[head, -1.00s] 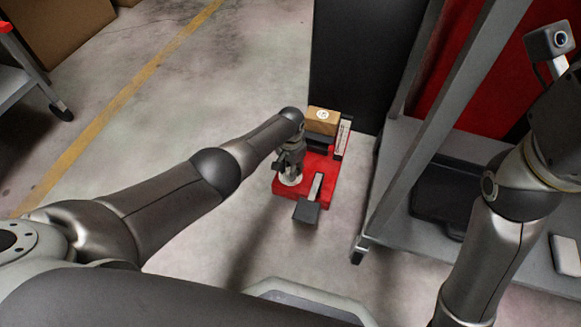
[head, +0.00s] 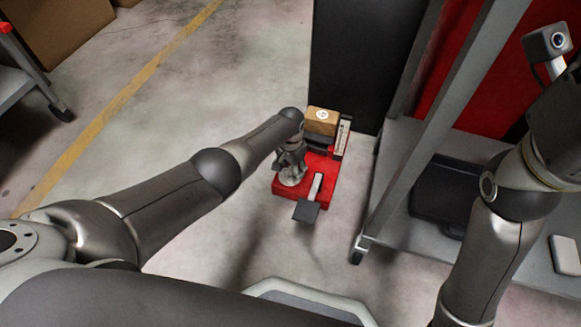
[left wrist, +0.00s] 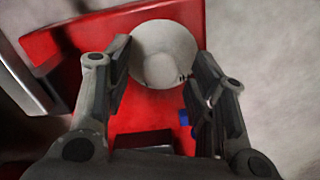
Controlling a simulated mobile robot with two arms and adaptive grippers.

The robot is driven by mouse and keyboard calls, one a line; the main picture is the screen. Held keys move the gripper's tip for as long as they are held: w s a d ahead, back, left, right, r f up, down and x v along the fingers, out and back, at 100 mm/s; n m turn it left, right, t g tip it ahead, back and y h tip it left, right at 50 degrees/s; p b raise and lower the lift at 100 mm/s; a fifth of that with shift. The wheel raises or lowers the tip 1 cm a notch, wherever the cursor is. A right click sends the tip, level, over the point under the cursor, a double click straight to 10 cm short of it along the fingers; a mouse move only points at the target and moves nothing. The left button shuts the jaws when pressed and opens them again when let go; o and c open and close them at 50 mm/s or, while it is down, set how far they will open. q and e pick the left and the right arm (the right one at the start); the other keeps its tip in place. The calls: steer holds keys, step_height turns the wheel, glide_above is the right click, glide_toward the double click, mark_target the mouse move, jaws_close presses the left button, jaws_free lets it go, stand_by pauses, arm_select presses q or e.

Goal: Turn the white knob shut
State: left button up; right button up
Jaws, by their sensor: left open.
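The white knob (left wrist: 163,42) is a round disc on the red base (left wrist: 65,45) of a floor device. In the left wrist view it lies between the fingertips of my left gripper (left wrist: 161,62), with one finger on each side. My left gripper is open; I cannot tell whether either finger touches the knob. In the head view my left gripper (head: 290,168) points down over the front left of the red base (head: 318,166) and mostly hides the knob. My right arm comes in at the right; its gripper is out of view.
A grey pedal (head: 306,212) sticks out at the base's front. A brown box (head: 322,120) stands at its back, before a dark panel (head: 360,60). A grey wheeled rack (head: 400,235) stands to the right.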

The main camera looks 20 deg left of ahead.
mark_target(290, 171)
arm_select(q)
steer(key=shift+r, duration=0.15)
step_height(290, 171, up, 12)
stand_by(0.7)
stand_by(0.5)
